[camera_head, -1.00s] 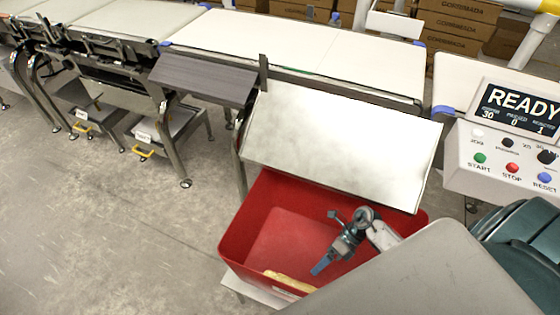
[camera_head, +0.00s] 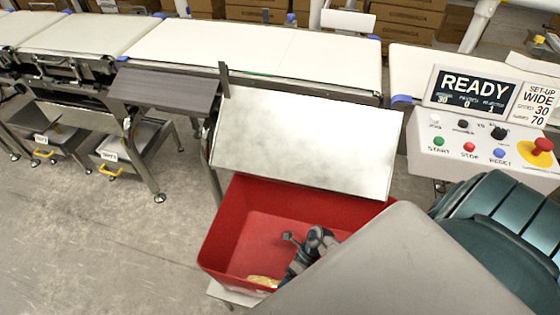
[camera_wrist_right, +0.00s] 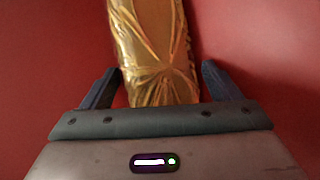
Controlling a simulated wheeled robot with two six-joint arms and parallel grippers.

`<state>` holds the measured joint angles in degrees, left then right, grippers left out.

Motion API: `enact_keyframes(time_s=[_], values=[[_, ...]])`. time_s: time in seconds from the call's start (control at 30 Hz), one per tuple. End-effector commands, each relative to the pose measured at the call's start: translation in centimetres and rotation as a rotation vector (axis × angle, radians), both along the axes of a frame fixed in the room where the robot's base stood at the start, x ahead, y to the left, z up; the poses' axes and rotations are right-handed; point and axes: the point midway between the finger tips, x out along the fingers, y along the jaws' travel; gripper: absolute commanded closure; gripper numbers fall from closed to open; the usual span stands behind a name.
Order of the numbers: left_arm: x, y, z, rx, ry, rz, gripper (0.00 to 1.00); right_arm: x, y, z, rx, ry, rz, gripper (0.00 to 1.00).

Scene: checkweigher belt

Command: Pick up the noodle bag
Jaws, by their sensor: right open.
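The noodle bag (camera_wrist_right: 153,45) is a shiny golden-yellow packet in the right wrist view, lying in the red bin. In the head view only a small yellow part of the noodle bag (camera_head: 262,281) shows at the bin's near end. My right gripper (camera_wrist_right: 155,85) is open, with one dark finger on each side of the bag's near end and gaps visible between fingers and bag. In the head view my right gripper (camera_head: 290,272) reaches down into the red bin (camera_head: 225,235) beside the bag, its tips partly hidden by my own body. My left gripper is out of view.
A sloped white chute (camera_head: 305,145) ends above the bin's back. The white conveyor belt (camera_head: 250,50) runs behind it. A control panel (camera_head: 480,140) with a READY screen and buttons stands at the right. Open grey floor (camera_head: 90,250) lies at the left.

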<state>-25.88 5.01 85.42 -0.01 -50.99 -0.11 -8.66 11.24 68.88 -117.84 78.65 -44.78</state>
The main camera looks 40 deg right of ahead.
Motion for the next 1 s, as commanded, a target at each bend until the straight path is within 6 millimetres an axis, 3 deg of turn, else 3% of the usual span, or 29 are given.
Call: enact_keyframes(time_s=[0.1,0.3,0.37,0.67,0.73,0.8,1.0], values=[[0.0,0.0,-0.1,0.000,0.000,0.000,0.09,-0.3,0.2,-0.2,0.002,0.007,0.000,0.19],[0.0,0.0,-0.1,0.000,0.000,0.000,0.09,-0.3,0.1,-0.3,0.001,0.008,0.000,0.58],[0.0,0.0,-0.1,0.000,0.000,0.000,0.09,-0.3,0.1,-0.2,0.001,0.006,0.000,0.65],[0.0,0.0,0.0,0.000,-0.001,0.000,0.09,-0.3,0.0,0.2,0.000,0.006,0.001,0.65],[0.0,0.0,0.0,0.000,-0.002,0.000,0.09,-0.3,0.0,0.6,0.000,0.006,0.001,0.73],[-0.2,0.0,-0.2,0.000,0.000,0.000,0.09,-0.3,0.1,1.3,0.002,0.005,0.001,0.89],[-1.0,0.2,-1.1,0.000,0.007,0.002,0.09,-0.3,0.0,4.0,0.001,0.003,0.001,0.90]])
